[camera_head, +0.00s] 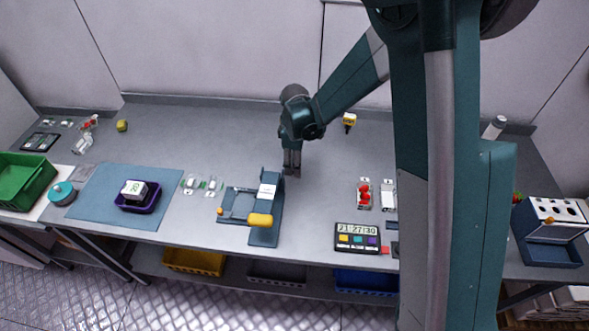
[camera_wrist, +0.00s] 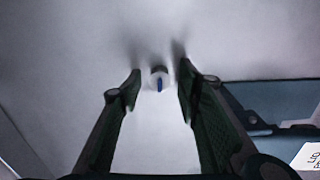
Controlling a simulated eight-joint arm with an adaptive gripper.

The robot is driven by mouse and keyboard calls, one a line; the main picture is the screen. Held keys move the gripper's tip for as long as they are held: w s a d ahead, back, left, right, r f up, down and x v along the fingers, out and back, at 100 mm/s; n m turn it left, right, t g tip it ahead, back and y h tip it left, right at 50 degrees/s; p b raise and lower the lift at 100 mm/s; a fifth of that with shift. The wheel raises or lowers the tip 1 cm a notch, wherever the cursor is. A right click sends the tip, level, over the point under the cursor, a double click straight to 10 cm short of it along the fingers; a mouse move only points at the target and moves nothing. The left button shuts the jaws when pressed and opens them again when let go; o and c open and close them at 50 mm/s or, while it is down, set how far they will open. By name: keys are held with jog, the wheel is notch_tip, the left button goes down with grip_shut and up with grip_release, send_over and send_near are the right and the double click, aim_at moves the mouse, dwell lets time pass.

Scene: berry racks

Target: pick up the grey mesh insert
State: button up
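My gripper (camera_head: 291,172) points down over the grey bench, just behind the blue-grey press-like fixture (camera_head: 264,236) with a yellow handle. In the wrist view my gripper (camera_wrist: 159,88) is open, with a clear gap between its two dark fingers. In the head view this spot is hidden behind my gripper, and no mesh is clearly recognisable elsewhere.
A purple tray (camera_head: 153,207) stands on a blue mat (camera_head: 92,211) to the left, with a green crate (camera_head: 12,187) beyond. A display box (camera_head: 357,239) and red berries (camera_head: 364,197) are to the right. The bench behind my gripper is mostly clear.

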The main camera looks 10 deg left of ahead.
dwell(0.6)
jog(key=c, duration=0.7)
jog(key=shift+r, duration=4.95)
